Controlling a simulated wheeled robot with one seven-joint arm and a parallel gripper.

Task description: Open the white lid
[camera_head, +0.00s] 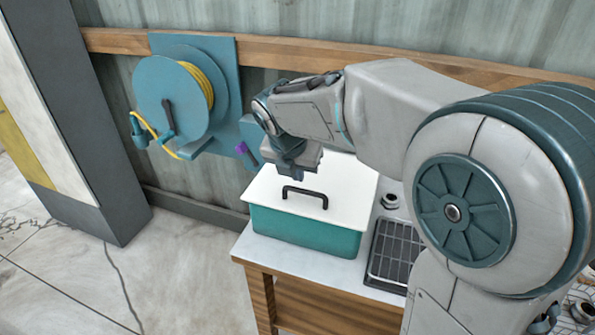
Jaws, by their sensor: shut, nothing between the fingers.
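The white lid (262,188) lies on top of a teal box (305,235) and appears closed over it. A black handle (305,192) stands up from the lid near its front. My gripper (298,168) is above the lid, just behind and above the handle in the picture, and pointing down. It is shut and holds nothing. My arm and wrist hide the back part of the lid. Whether the fingertips touch the lid cannot be told.
The box stands on a small table (300,262) with a pale top and wooden legs. A dark grid tray (395,252) and a small metal part (390,201) lie to its right. A blue hose reel (172,98) hangs on the wall behind left. The floor at left is clear.

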